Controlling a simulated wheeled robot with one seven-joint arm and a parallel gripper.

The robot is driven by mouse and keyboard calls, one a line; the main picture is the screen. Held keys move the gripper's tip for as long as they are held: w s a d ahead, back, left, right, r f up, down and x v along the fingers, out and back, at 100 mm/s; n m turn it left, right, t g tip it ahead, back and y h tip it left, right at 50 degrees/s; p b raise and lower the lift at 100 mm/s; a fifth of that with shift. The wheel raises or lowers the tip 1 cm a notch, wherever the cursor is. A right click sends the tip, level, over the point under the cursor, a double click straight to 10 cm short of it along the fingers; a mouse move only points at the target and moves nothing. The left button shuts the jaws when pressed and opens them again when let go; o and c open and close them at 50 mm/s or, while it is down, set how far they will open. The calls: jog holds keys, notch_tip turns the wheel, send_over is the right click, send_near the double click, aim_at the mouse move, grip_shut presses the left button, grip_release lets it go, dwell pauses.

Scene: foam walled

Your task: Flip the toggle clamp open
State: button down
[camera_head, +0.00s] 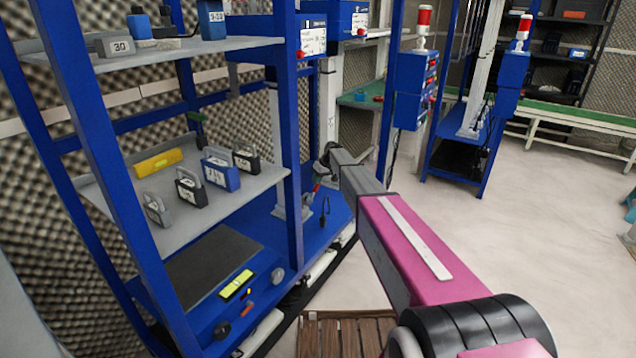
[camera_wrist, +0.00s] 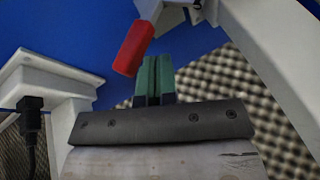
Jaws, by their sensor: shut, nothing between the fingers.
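The toggle clamp's red handle (camera_wrist: 133,48) shows in the wrist view, tilted, with its lower end just left of my fingertips. It joins a pale metal part (camera_wrist: 150,9) at the top edge. My gripper (camera_wrist: 158,62) has its two green fingers shut together with nothing between them. The fingers appear beside the handle, not around it; whether they touch it I cannot tell. In the head view the small red handle (camera_head: 317,187) shows at the end of my arm, beside the rack post. The rest of the clamp is small and partly hidden there.
White frame bars (camera_wrist: 265,55) stand close on the right, and a white box with a black plug (camera_wrist: 30,103) is on the left. A blue rack post (camera_head: 289,130) and a shelf with several labelled cases (camera_head: 220,171) stand left of my arm. Open floor (camera_head: 530,240) lies right.

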jog(key=v, duration=1.1)
jog(key=shift+s+a+r, duration=0.15)
jog(key=shift+s+a, duration=0.1)
jog(key=shift+a, duration=0.05)
jog(key=s+d+f+m+h, duration=0.1)
jog(key=s+d, duration=0.4)
jog(key=s, duration=1.1)
jog(key=s+d+f+m+h, duration=0.2)
jog(key=s+d+f+m, duration=0.2)
jog(key=s, duration=1.2)
jog(key=s+d+f+m+h, duration=0.2)
jog(key=s+d, duration=0.4)
jog(key=s, duration=1)
jog(key=shift+s+f+m, duration=0.15)
jog(key=shift+f+m, duration=0.45)
jog(key=shift+f, duration=0.25)
